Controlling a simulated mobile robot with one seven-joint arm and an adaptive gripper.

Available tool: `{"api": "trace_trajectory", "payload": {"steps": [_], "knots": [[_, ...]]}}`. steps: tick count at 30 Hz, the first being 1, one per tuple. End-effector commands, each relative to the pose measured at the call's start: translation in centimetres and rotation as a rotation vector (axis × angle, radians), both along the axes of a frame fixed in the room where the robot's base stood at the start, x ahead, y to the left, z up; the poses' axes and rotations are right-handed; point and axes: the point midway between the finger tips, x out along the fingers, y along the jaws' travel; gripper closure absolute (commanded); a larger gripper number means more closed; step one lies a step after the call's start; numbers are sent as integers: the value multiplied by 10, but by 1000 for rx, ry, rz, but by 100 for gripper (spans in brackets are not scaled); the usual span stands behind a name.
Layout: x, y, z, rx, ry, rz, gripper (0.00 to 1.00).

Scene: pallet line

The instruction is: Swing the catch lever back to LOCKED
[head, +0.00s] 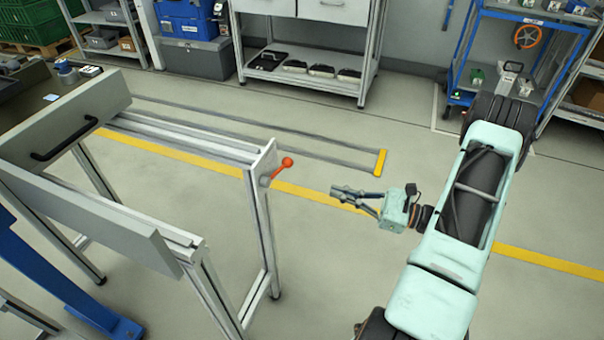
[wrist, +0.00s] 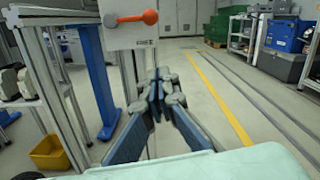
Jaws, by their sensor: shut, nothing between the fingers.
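The catch lever is a short red-orange arm with a ball knob (head: 287,161). It is mounted on a light end plate (head: 262,160) of the metal frame, in the left half of the head view. It points right and slightly up there. In the wrist view the lever (wrist: 138,18) lies nearly level, its knob to the right. Small marks below it on the plate are too small to read. My gripper (head: 335,191) is shut and empty, to the right of the lever and apart from it. In the wrist view my gripper (wrist: 157,85) shows below the lever.
The frame carries grey rails and a grey panel with a black handle (head: 62,138) at left. Open floor with a yellow line (head: 310,195) lies around my arm. A blue cart (head: 520,50) stands at the back right. A yellow bin (wrist: 50,153) is low at left in the wrist view.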

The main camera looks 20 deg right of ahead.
Motion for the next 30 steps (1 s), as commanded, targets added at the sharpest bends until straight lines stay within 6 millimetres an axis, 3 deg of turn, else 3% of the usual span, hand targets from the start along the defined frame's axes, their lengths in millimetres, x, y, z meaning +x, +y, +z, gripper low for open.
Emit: {"api": "trace_trajectory", "payload": {"steps": [5, 18, 24, 30], "knots": [[8, 11, 0, 0, 0, 2, 100], [59, 86, 4, -1, 1, 7, 100], [57, 89, 32, -2, 0, 3, 100], [56, 92, 42, -1, 1, 1, 100]]}}
